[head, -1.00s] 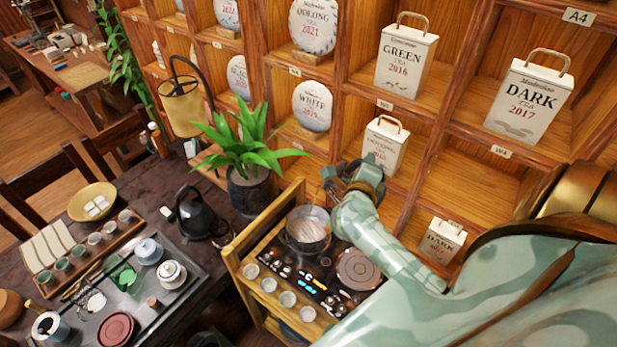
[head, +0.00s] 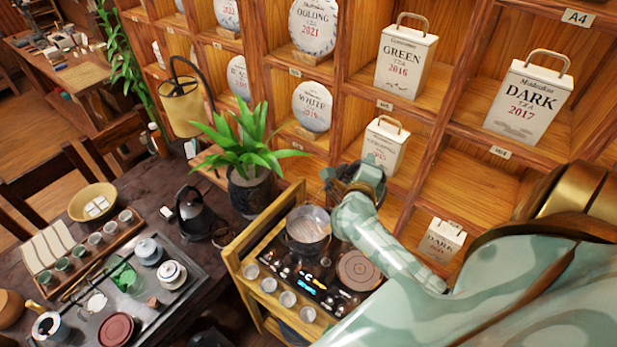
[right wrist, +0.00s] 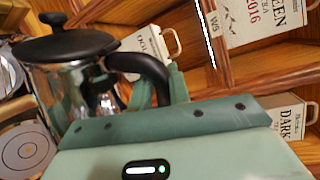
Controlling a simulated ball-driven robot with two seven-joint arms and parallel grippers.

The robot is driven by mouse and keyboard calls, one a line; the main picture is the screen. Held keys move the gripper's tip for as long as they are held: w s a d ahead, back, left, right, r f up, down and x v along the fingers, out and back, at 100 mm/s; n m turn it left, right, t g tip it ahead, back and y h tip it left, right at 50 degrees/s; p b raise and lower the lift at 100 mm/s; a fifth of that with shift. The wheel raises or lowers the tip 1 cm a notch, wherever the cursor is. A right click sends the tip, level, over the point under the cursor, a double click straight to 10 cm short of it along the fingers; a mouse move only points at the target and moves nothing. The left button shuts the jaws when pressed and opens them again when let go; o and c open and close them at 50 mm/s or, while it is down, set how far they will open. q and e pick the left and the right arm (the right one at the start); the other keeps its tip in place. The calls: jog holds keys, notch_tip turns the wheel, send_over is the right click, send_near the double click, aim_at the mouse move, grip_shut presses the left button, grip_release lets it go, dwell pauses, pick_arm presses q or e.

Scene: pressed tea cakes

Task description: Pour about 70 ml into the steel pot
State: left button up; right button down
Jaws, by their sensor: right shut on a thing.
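The steel pot (head: 308,229) stands open on the wooden tea cart, at the middle of the head view. My right gripper (head: 345,180) is above and a little right of the pot, in front of the shelves. In the right wrist view my right gripper (right wrist: 160,90) is shut on the black handle of a shiny metal kettle (right wrist: 80,85) with a black lid. In the head view this kettle is mostly hidden, and I cannot make out its spout or any stream. The liquid level in the pot is unclear. My left gripper is not in view.
The cart (head: 240,285) also carries small cups and a round brown plate (head: 358,270). A potted plant (head: 249,190) and a dark kettle (head: 198,216) stand left of it. Shelves with tea tins, such as the green tea tin (head: 402,64), rise close behind my right gripper.

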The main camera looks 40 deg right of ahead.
aim_at(386, 195)
jog(key=shift+r, duration=0.1)
jog(key=s+m+b, duration=0.1)
jog(key=s+d+m+t+b, duration=0.1)
jog(key=s+m+b, duration=0.1)
jog(key=s+d+m+b, duration=0.1)
jog(key=s, duration=0.1)
jog(key=shift+d+f+t, duration=0.2)
jog(key=shift+f+t, duration=0.1)
jog(key=shift+f, duration=0.05)
jog(key=shift+s+d+m+b, duration=0.15)
jog(key=shift+s+m+b, duration=0.05)
jog(key=shift+m+b, duration=0.2)
jog(key=shift+r, duration=0.1)
jog(key=shift+s+d+f+m+b, duration=0.2)
jog(key=shift+s+f+m+b, duration=0.1)
jog(key=shift+m+b, duration=0.15)
